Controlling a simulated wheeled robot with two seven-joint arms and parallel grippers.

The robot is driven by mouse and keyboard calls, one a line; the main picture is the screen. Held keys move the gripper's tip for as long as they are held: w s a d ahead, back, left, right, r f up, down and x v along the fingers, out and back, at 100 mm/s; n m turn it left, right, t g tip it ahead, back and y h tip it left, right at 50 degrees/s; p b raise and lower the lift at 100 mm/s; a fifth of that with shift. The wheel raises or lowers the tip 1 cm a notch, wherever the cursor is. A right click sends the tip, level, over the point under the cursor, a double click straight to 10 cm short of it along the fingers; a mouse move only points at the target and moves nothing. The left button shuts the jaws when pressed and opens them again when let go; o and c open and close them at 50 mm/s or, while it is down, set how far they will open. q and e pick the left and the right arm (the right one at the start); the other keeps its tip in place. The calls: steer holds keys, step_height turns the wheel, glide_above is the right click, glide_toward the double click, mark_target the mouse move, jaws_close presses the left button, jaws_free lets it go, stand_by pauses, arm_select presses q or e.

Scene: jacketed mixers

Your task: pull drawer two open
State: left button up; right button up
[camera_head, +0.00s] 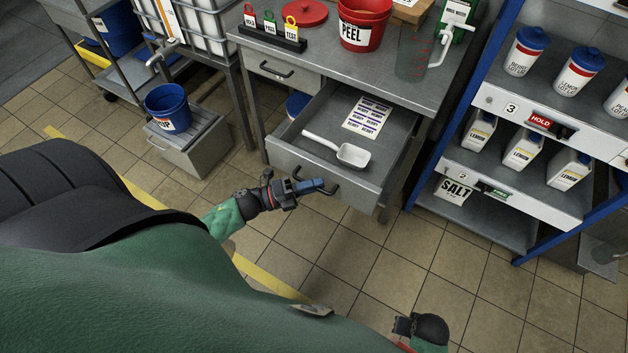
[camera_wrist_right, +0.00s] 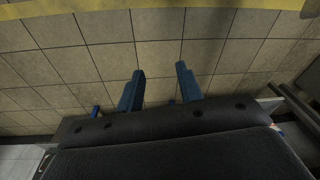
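A grey drawer (camera_head: 290,152) under the steel worktop stands pulled well out; no number shows on it. A white scoop (camera_head: 352,154) and a sheet of labels (camera_head: 368,117) lie inside. My left gripper (camera_head: 318,186) is at its front, the blue fingers closed around the dark bar handle (camera_head: 333,192). The fingers hide part of the handle. A second drawer (camera_head: 285,78) to the left is shut. My right gripper (camera_wrist_right: 160,85) is open and empty, with its blue fingers apart above the tiled floor in the right wrist view.
On the worktop (camera_head: 330,75) stand a red PEEL bucket (camera_head: 364,28), a clear jug (camera_head: 411,55) and a tag stand (camera_head: 274,38). A blue-framed shelf rack (camera_head: 468,95) stands at the right. The floor before the drawer is clear.

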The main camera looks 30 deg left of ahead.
stand_by(0.3)
